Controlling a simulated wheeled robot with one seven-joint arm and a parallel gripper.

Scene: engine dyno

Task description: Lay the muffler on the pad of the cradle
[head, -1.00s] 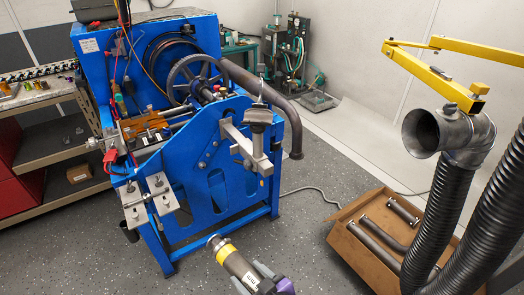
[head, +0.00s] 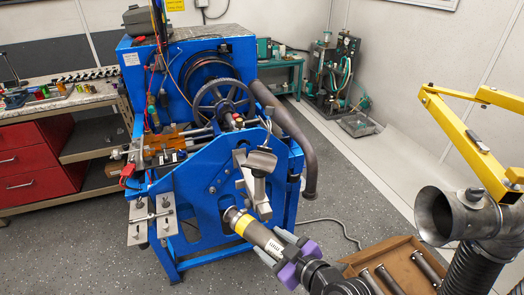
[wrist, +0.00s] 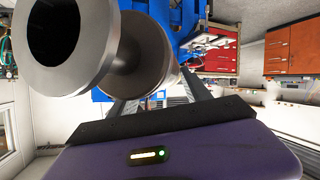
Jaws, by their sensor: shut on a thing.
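The muffler (head: 250,230) is a grey metal cylinder with a yellow band and a flanged, open end. My gripper (head: 277,247) is shut around its near part, and the flanged end points up and left. In the wrist view, the muffler's flange (wrist: 108,47) and body (wrist: 150,55) fill the upper left, with the fingers behind them. The cradle pad (head: 261,162) is a dark curved plate on a grey metal bracket (head: 258,195) at the front of the blue stand. The muffler appears below and in front of this bracket, apart from the pad. Its depth gap is hard to judge.
The blue dyno stand (head: 195,190) carries a handwheel (head: 222,103) and a bent exhaust pipe (head: 300,140). A cardboard box (head: 402,262) of pipes lies at the right, beside an extraction hose nozzle (head: 440,215) on a yellow arm (head: 462,140). Open floor lies between stand and box.

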